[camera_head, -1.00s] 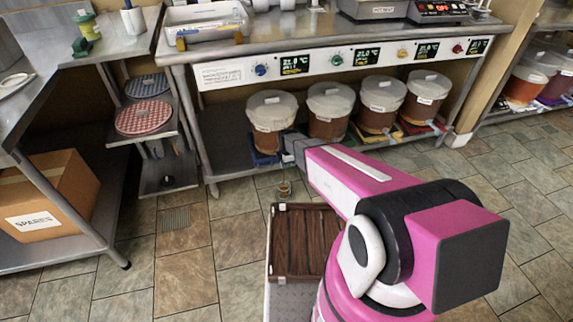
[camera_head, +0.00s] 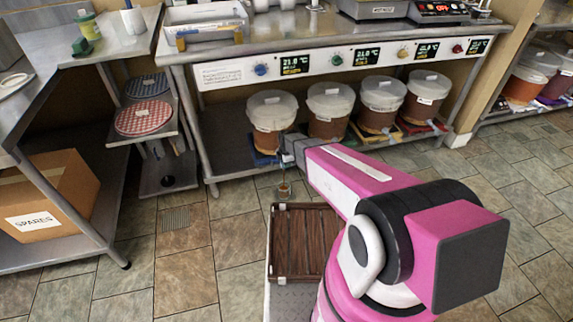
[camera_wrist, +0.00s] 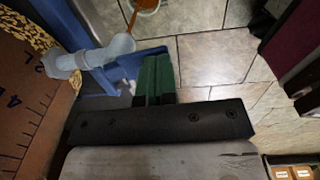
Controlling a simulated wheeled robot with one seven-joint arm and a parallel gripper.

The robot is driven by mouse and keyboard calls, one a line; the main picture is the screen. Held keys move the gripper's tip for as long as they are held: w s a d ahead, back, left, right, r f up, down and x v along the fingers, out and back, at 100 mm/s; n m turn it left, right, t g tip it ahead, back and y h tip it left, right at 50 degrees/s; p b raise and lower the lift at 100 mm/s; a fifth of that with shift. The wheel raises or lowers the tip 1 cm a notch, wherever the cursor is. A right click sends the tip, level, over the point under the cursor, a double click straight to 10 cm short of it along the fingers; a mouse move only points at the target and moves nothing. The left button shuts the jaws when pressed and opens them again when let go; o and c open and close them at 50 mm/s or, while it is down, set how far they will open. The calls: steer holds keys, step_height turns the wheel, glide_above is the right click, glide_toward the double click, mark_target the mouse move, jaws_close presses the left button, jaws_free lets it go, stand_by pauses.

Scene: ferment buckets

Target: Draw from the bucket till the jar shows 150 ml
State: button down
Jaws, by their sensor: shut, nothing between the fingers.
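The leftmost lidded bucket (camera_head: 270,128) stands on the lower shelf and holds brown liquid. In the wrist view its scaled wall (camera_wrist: 25,105) fills the left side, with a pale blue-grey tap (camera_wrist: 97,58) sticking out over a blue tray (camera_wrist: 95,98). A thin amber stream (camera_wrist: 133,22) runs from the tap's outlet towards the jar (camera_wrist: 148,5), which is cut off at the top edge. In the head view the small jar (camera_head: 284,189) sits low in front of the shelf; its level is too small to read. My gripper (camera_wrist: 153,75), with green fingers, is shut and empty beside the tap, apart from it.
Several more lidded buckets (camera_head: 328,110) stand to the right on the same shelf. Temperature displays (camera_head: 295,64) line the bench front above. A slatted wooden crate top (camera_head: 305,240) is below my arm. The tiled floor (camera_head: 185,260) to the left is clear.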

steer(key=shift+r, duration=1.3)
step_height(320, 180, up, 13)
steer(key=w, duration=0.2)
steer(key=shift+a, duration=0.3)
steer(key=shift+f, duration=0.1)
